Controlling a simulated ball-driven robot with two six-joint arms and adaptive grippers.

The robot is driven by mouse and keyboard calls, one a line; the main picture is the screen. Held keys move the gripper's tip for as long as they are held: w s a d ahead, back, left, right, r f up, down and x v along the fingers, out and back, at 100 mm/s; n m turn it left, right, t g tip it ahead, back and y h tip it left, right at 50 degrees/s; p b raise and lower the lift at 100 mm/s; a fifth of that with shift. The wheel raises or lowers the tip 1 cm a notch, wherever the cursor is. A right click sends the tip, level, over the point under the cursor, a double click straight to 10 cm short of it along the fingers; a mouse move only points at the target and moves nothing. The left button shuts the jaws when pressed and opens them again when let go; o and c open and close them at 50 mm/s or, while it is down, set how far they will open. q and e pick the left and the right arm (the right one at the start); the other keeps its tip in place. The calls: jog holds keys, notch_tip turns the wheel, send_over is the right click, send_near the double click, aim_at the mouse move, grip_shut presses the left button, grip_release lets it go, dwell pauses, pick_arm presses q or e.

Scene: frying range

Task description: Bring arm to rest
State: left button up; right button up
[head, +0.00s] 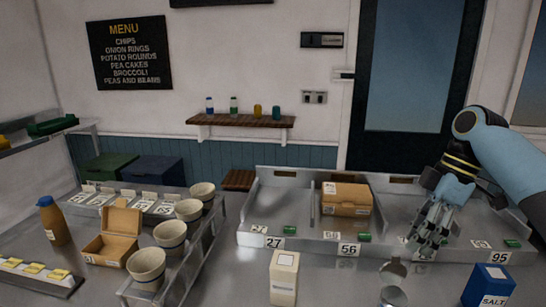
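My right arm comes in from the right edge. Its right gripper (426,247) points down over the right part of the divided metal tray (300,247), near the front wall between the labels 56 and 95. The fingers overlap in the picture, so I cannot tell whether they are apart. No object shows between them. My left arm and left gripper are not in view.
A closed cardboard box (346,198) sits in the tray's middle compartment. In front stand a white carton (284,279), a metal scoop (392,290) and a blue salt box (488,287). At left are several cups (147,268), an open box (112,235) and a brown bottle (53,221).

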jog(key=s+a+f+m+t+h, duration=0.3)
jog(key=s+f+m, duration=0.45)
jog(key=s, duration=0.75)
jog(key=s+a+r+m+t+h, duration=0.1)
jog(key=s+r+m, duration=0.15)
jog(key=s, duration=0.35)
jog(key=s+r+m+t+h, duration=0.1)
jog(key=s+m, duration=0.2)
jog(key=s, duration=0.3)
notch_tip(320, 180, down, 41)
jog(key=s+d+g+b, duration=0.2)
jog(key=s+d+b, duration=0.1)
jog(key=b, duration=1)
jog(key=s+f+b, duration=0.5)
jog(key=s+f, duration=0.4)
jog(key=f, duration=0.3)
jog(key=s+f+g+b, duration=0.1)
jog(key=s+f+b, duration=0.4)
jog(key=s+f, duration=0.4)
notch_tip(320, 180, down, 3)
jog(key=shift+d+f+m, duration=0.2)
jog(key=shift+m, duration=0.2)
